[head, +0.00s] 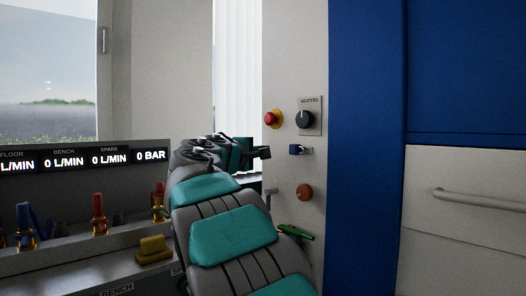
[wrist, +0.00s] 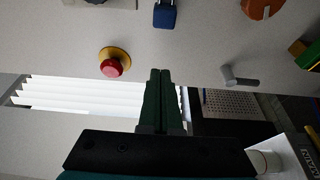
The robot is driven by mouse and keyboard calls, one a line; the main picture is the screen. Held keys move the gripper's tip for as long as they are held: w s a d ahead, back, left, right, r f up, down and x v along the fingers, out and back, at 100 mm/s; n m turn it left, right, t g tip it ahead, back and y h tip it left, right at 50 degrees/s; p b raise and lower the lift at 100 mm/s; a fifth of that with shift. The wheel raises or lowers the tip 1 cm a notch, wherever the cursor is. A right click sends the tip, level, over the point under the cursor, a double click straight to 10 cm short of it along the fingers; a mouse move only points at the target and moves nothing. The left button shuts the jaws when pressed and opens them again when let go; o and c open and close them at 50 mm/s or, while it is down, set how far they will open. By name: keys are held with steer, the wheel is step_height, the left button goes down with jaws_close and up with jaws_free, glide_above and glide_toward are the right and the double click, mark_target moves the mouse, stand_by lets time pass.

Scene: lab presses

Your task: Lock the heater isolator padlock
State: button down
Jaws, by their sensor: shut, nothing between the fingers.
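The HEATERS isolator (head: 305,119) is a dark round knob on a labelled plate on the pale panel. A small blue padlock (head: 301,149) sits just below it. In the wrist view the padlock (wrist: 165,15) shows at the top edge, its body cut close to the frame's edge. I cannot tell whether its shackle is closed. My gripper (head: 266,152) is to the left of the padlock in the head view, apart from it. In the wrist view my gripper's dark green fingers (wrist: 161,72) are together and empty, pointing toward the panel below the padlock.
A red button on a yellow base (head: 270,118) is left of the isolator. Below are an orange knob (head: 304,192), a grey lever (wrist: 240,78) and a green-yellow valve handle (head: 294,232). A blue column (head: 366,150) stands right; a bench with valves and displays (head: 85,158) is left.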

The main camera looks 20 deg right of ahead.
mark_target(300, 150)
steer(key=p+x, duration=0.1)
steer(key=x, duration=0.5)
steer(key=shift+w+f, duration=0.1)
steer(key=shift+w, duration=0.05)
steer(key=shift+d, duration=0.3)
steer(key=shift+s+d, duration=0.2)
steer(key=shift+s, duration=0.5)
steer(key=shift+s+d, duration=0.2)
steer(key=shift+s, duration=0.35)
steer(key=shift+s+d, duration=0.2)
steer(key=shift+s, duration=0.4)
steer(key=s, duration=0.1)
steer(key=s+d+b, duration=0.1)
steer(key=s, duration=0.1)
steer(key=s+b, duration=0.1)
steer(key=shift+s+d, duration=0.15)
steer(key=shift+d, duration=0.15)
